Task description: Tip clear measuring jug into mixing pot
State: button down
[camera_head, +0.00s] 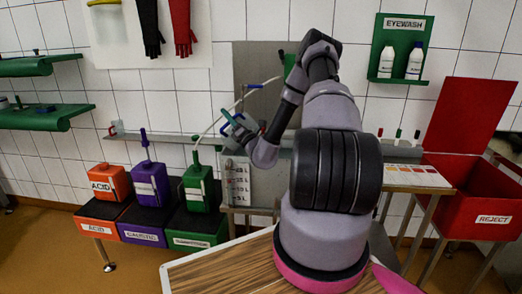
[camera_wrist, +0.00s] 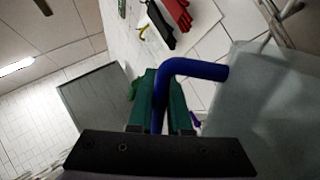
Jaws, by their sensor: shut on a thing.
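My gripper (camera_head: 231,120) is raised in front of the tiled wall in the head view, above a grey box-like body with dark marks (camera_head: 238,182). In the wrist view its green fingers (camera_wrist: 160,118) are shut on a bent blue handle (camera_wrist: 192,68). The handle runs into a pale grey, see-through body (camera_wrist: 268,105) on the right, which looks like the clear measuring jug. What the jug holds, and its tilt, I cannot tell. I cannot make out the mixing pot for certain; my arm hides part of the bench.
Orange (camera_head: 108,182), purple (camera_head: 149,184) and green (camera_head: 199,188) canisters stand on labelled bins at left. A red reject bin (camera_head: 480,200) stands at right. A colour chart (camera_head: 408,175) lies on the bench right of my arm. A wooden top (camera_head: 220,275) is in front.

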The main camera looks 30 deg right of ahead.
aim_at(244, 117)
jog(key=shift+s+d+r+m+t+h, duration=0.2)
jog(key=shift+d+m+t+h, duration=0.35)
jog(key=shift+m, duration=0.5)
jog(key=shift+s+d+r+m+t+h, duration=0.15)
jog(key=shift+d+m+t+h, duration=0.35)
jog(key=shift+m, duration=0.55)
jog(key=shift+d+r+m+t+h, duration=0.1)
jog(key=shift+d+m+t+h, duration=0.35)
jog(key=shift+m+h, duration=0.4)
jog(key=shift+d+r+m+t+h, duration=0.1)
jog(key=shift+d+m+t+h, duration=0.1)
jog(key=shift+d+m+h, duration=0.45)
jog(key=shift+s+f+m+h, duration=0.1)
jog(key=shift+f+m+h, duration=0.15)
jog(key=shift+m, duration=0.35)
jog(key=shift+d+f+m+h, duration=0.2)
jog(key=shift+d+m+h, duration=0.1)
jog(key=shift+m+h, duration=0.1)
jog(key=shift+s+d+f+m+t+h, duration=0.2)
jog(key=shift+d+f+m+t+h, duration=0.2)
jog(key=shift+m+h, duration=0.35)
jog(key=shift+d+m+h, duration=0.15)
jog(key=shift+m+h, duration=0.1)
jog(key=shift+d, duration=0.15)
